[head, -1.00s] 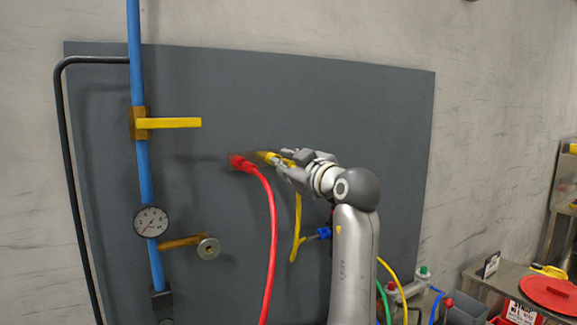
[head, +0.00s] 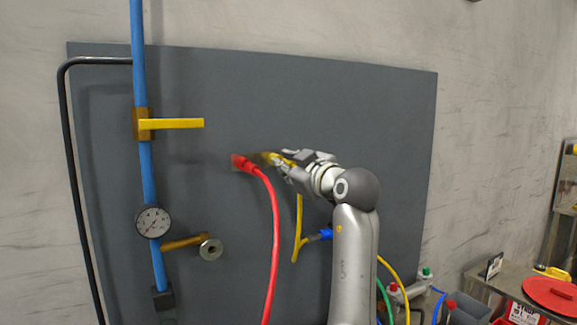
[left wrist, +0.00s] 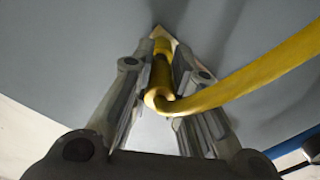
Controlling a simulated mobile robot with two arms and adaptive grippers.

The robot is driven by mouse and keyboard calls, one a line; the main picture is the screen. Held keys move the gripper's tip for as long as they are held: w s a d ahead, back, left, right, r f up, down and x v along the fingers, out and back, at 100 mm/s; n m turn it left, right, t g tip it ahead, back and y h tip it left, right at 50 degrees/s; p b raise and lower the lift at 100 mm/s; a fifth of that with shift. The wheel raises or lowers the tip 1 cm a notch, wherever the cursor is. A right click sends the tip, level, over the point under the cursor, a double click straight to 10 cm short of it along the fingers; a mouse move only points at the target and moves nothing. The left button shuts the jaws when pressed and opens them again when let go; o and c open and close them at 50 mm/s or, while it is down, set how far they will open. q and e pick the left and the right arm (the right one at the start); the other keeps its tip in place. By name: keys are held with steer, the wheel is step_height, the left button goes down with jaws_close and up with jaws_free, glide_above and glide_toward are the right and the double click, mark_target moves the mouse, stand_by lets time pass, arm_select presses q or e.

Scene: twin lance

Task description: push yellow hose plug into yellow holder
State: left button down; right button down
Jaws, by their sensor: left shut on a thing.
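My left gripper (head: 282,163) is at the grey panel, to the right of the red plug. It is shut on the yellow hose plug (left wrist: 161,75), which lies between both fingers in the left wrist view. The plug's front end points at the panel and meets a pale, tan piece there, which may be the yellow holder (left wrist: 160,33); how deep the plug sits I cannot tell. The yellow hose (head: 298,225) bends off the plug's rear and hangs down the panel. My right gripper is not in view.
The red plug (head: 239,161) with its red hose (head: 275,240) sits close left of my gripper. A blue connector (head: 320,235) is below. A blue pipe (head: 148,185) with a yellow lever (head: 172,123) and gauge (head: 153,221) stands left. A cluttered bench (head: 492,284) is lower right.

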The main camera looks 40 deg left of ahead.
arm_select(q)
steer(key=shift+a, duration=0.15)
stand_by(0.3)
steer(key=c, duration=1.7)
jaws_free()
steer(key=o, duration=0.6)
steer(key=shift+d, duration=0.2)
steer(key=v, duration=1.1)
steer(key=shift+s+d, duration=0.15)
steer(key=shift+d, duration=0.15)
